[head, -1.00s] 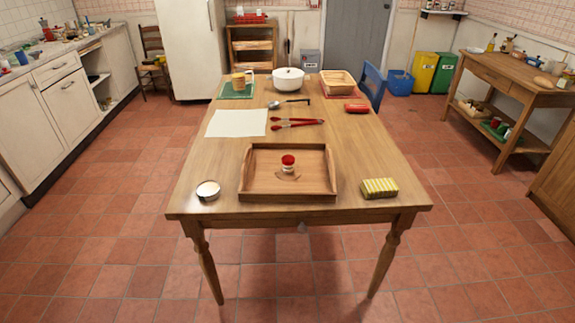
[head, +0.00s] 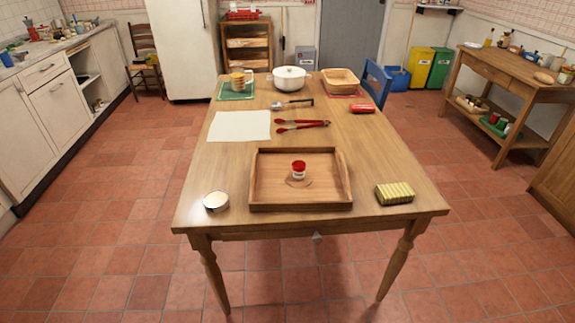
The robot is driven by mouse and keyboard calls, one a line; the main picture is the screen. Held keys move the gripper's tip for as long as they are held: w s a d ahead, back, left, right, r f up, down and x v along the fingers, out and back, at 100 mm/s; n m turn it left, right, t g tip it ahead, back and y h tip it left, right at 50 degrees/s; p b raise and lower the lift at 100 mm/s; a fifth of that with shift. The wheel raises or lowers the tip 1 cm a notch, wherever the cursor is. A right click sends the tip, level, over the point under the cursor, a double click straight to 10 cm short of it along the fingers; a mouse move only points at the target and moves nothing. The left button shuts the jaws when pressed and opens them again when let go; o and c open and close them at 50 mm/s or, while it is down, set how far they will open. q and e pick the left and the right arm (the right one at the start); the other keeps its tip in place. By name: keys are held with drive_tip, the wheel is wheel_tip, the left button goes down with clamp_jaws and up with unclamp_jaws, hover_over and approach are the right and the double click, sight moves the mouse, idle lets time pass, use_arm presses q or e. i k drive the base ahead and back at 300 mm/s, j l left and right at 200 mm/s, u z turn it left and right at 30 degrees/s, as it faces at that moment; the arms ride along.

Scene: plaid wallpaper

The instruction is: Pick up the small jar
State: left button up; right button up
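A small jar (head: 299,169) with a red lid and a pale label stands upright in a wooden tray (head: 262,203). It sits near the middle of the tray floor, on or in front of a round mark. The tray lies at the near edge of the wooden table (head: 200,165), with raised sides. Neither of my grippers shows in the head view.
A round white-topped tin (head: 215,201) stands left of the tray, and a yellow striped box (head: 394,193) lies to its right. Behind are red tongs (head: 303,124), a white sheet (head: 239,126), a ladle (head: 292,103), a white pot (head: 289,78) and a basket (head: 340,79).

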sight(298, 167)
drive_tip(key=i+j, duration=0.35)
drive_tip(key=j, duration=0.25)
drive_tip(key=i+j+z, duration=0.1)
drive_tip(key=j+z, duration=0.1)
drive_tip(key=z, duration=0.35)
drive_tip(key=i+j+z, duration=0.1)
drive_tip(key=z, duration=0.35)
drive_tip(key=j+z, duration=0.15)
drive_tip(key=z, duration=0.3)
